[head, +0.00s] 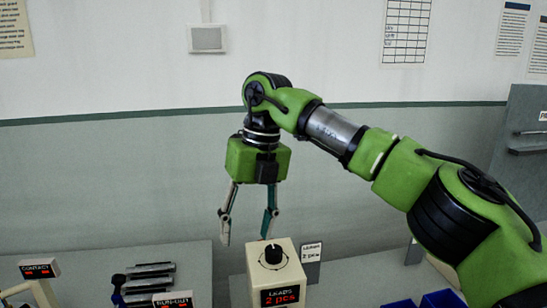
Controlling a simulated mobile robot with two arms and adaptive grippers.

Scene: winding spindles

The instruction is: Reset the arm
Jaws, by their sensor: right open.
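My right arm comes in from the right and reaches across the middle of the head view. Its gripper (247,222) hangs pointing down, with its two fingers apart and nothing between them. It is above and slightly left of a cream box (259,257) with a black knob on top and a red-lit display reading "LEADS 2 pcs". I cannot tell whether the right fingertip touches the box or is only in front of or behind it. My left gripper is not in view.
A small sign (311,252) stands beside the box. At the lower left are several dark cylinders (150,278) and displays labelled "CONTACT" (38,270) and "RUN-OUT" (173,300). Blue bins (443,299) show at the lower right. A grey panel (522,140) stands at the right edge.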

